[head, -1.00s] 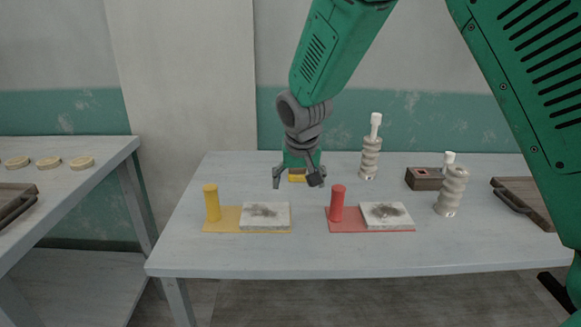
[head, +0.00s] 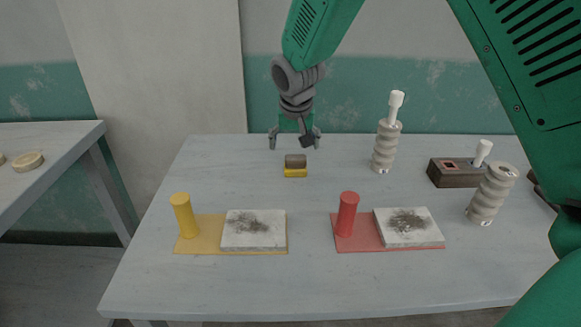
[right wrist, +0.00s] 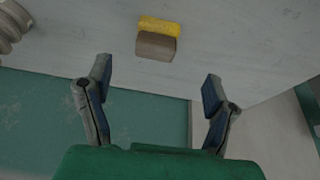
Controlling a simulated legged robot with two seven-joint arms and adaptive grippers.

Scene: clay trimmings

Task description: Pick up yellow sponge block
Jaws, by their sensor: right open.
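The sponge block (head: 295,172) has a yellow lower part and a grey-brown upper part. It sits on the table toward the back, left of the middle. In the right wrist view the sponge block (right wrist: 159,27) lies beyond the fingertips, roughly centred between them but apart from both. My right gripper (head: 295,141) is open and empty, behind the block near the table's back edge in the head view. Its two spread fingers show in the right wrist view (right wrist: 157,75). My left gripper is not in view.
A yellow mat (head: 205,245) and a red mat (head: 365,245) each hold an upright cylinder and a pale slab with dark crumbs. The table around the sponge is clear.

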